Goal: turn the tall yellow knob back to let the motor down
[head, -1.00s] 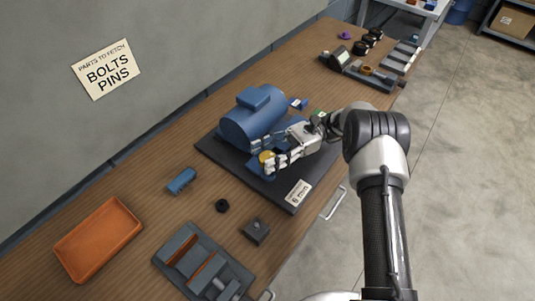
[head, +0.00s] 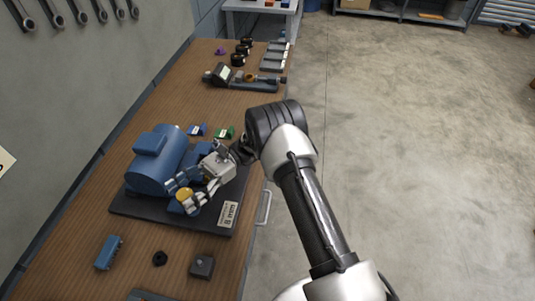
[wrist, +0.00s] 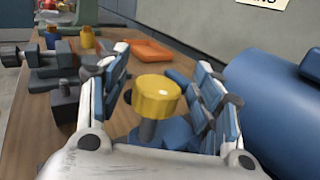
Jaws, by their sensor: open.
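The tall yellow knob (wrist: 157,98) stands upright on a grey stem above a blue base (wrist: 172,133) in the wrist view. It also shows in the head view (head: 184,195), at the front of the black base plate (head: 140,209). The blue motor (head: 158,165) lies on that plate, left of my gripper, and fills the right side of the wrist view (wrist: 275,110). My gripper (head: 183,193) is open, with one finger on each side of the knob. In the wrist view gaps show between the fingers and the knob.
A blue block (head: 109,252), a black ring (head: 160,258) and a dark grey block (head: 202,266) lie in front of the plate. Small blue and green parts (head: 224,132) sit behind it. An orange tray (wrist: 152,50) shows in the wrist view. The wall runs along the left.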

